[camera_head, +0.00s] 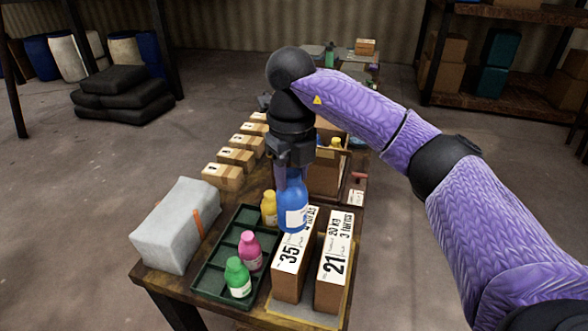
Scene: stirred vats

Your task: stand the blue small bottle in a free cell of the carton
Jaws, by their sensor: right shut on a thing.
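The blue small bottle (292,207), with a white label, hangs roughly upright below my right gripper (289,172). The gripper is shut on its upper part. The bottle is in front of the left labelled box, and I cannot tell its height above it. An open brown carton (324,178) stands behind and to the right of the gripper, partly hidden by my arm. Small yellow and blue tops show at its far side; its cells cannot be made out. My left gripper is not in view.
A dark green divided tray (212,266) holds a green bottle (237,277), a pink bottle (250,251) and a yellow bottle (269,208). Two tall labelled boxes (290,267) (333,270) stand beside it. A grey wrapped block (174,226) and several small cartons (222,176) line the table's left side.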

